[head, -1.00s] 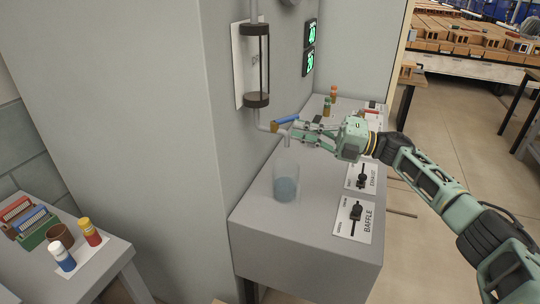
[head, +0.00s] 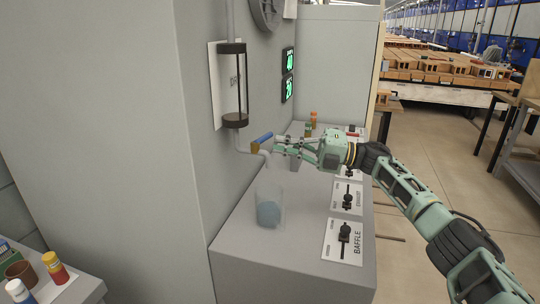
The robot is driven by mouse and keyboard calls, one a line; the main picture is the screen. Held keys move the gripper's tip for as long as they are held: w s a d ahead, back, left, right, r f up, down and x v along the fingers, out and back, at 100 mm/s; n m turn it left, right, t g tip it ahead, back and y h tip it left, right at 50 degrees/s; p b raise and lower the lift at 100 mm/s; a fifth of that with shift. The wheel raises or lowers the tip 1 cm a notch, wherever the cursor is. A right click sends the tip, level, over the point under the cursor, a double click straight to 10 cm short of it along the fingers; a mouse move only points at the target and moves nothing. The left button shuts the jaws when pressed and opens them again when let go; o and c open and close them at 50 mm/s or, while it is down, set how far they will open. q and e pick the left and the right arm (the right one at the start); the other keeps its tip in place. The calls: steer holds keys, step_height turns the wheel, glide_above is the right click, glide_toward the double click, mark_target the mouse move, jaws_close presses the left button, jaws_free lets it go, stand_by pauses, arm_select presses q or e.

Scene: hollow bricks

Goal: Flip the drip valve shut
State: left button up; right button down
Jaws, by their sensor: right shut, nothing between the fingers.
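The drip valve has a blue lever (head: 262,138) with a brownish-yellow part at its left end, on the grey pipe (head: 243,151) below a glass sight tube (head: 233,85). The lever slants up to the right. My right gripper (head: 277,146) is shut and empty, its fingertips just right of the lever by the pipe's spout; I cannot tell whether they touch it. A clear beaker (head: 269,207) with bluish contents stands on the grey bench below the spout. My left gripper is not in view.
The grey bench (head: 277,254) carries slider plates, including the BAFFLE plate (head: 343,241), along its right side. Small bottles (head: 313,120) stand at the back. A side table (head: 82,291) at lower left holds a red bottle (head: 55,268) and a blue-and-white one (head: 20,291).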

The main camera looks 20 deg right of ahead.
steer(key=v, duration=1.1)
steer(key=shift+d, duration=0.3)
steer(key=shift+s+f, duration=0.1)
